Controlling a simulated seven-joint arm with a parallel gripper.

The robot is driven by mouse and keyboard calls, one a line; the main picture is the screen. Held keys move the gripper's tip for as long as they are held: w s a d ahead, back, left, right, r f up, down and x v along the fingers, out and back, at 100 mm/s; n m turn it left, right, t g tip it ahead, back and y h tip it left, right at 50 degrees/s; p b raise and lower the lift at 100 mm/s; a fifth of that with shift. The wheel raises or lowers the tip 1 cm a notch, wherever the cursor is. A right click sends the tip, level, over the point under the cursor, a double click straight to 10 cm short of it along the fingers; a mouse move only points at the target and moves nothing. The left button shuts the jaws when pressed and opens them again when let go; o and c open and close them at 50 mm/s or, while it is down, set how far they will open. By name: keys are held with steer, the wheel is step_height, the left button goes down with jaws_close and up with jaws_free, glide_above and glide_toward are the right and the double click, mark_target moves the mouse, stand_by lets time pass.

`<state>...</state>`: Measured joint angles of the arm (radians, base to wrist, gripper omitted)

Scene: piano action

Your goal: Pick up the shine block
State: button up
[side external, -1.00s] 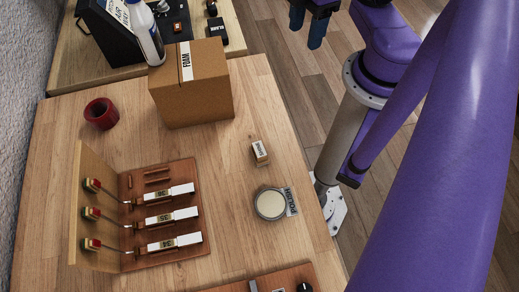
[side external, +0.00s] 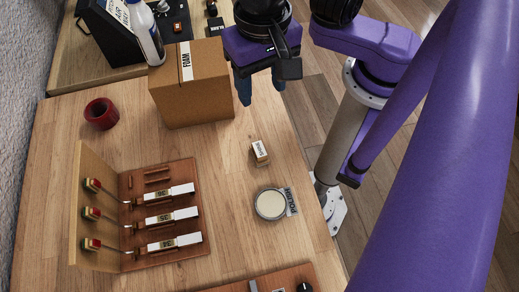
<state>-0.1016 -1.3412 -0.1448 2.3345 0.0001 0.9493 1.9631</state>
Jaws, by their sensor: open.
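The shine block (side external: 260,152) is a small tan block with a white, dark-lettered label on top. It stands on the wooden table, right of centre in the side external view, behind the round polish tin. My gripper (side external: 260,90) is behind the block, to the right of the foam box. It is purple and black with blue fingers pointing down. The fingers are apart, with nothing between them. It hangs above and apart from the block.
The cardboard foam box (side external: 205,98) stands close to the left of my gripper. The polish tin (side external: 270,204) sits in front of the block. A piano action model (side external: 180,165) with several keys and hammers is on the left. Bare table surrounds the block.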

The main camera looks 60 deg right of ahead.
mark_target(260, 149)
steer(key=shift+m, duration=0.9)
steer(key=shift+s+a+f, duration=0.1)
steer(key=shift+a+f, duration=0.15)
steer(key=shift+f, duration=2.65)
steer(key=shift+s+a+f, duration=0.1)
steer(key=shift+a+f, duration=0.2)
steer(key=shift+f, duration=2.6)
steer(key=shift+s+a+f, duration=0.1)
steer(key=shift+a+f, duration=0.15)
steer(key=shift+f, duration=2.65)
jaws_close()
